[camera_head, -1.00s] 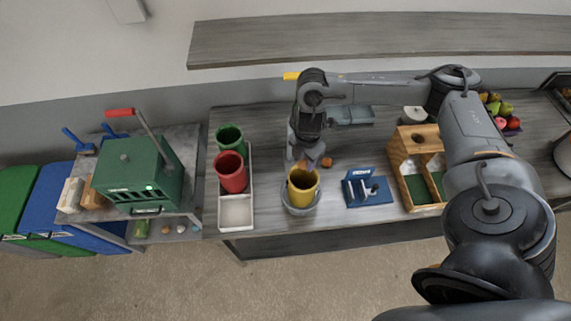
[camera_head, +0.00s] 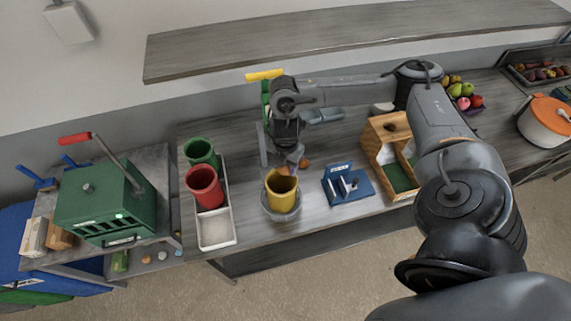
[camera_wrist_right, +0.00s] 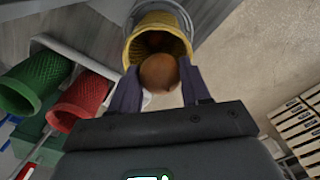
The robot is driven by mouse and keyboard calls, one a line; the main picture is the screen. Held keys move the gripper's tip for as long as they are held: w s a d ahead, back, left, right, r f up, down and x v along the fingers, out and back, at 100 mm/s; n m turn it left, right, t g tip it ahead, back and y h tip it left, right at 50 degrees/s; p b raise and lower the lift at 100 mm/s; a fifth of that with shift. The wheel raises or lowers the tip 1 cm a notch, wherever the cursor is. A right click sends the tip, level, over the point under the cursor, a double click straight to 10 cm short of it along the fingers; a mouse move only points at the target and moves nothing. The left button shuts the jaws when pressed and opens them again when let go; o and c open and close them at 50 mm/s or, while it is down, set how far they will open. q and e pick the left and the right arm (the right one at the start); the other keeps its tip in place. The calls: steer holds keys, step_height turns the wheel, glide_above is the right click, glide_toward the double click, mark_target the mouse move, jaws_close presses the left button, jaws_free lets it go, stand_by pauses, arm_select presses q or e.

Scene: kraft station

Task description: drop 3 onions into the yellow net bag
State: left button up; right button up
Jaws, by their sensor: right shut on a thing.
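The yellow net bag (camera_head: 282,192) stands open-topped in a grey round holder on the workbench; it also shows in the right wrist view (camera_wrist_right: 150,28). My right gripper (camera_head: 290,164) is at the bag's back rim, shut on a brown onion. In the right wrist view the held onion (camera_wrist_right: 160,72) sits between the fingers at the bag's mouth. A brown rounded shape, seemingly another onion (camera_wrist_right: 157,41), shows inside the bag. My left gripper is not in view.
Red (camera_head: 206,188) and green (camera_head: 201,152) net bags stand in a white tray (camera_head: 217,230) to the left. A blue device (camera_head: 348,187) and a wooden box (camera_head: 388,128) stand to the right. A green machine (camera_head: 103,205) is at far left.

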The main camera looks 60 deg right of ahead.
steer(key=shift+f, duration=0.3)
steer(key=o, duration=1.1)
steer(key=shift+r, duration=0.4)
step_height(320, 180, up, 10)
steer(key=p, duration=0.6)
steer(key=shift+s+f, duration=0.1)
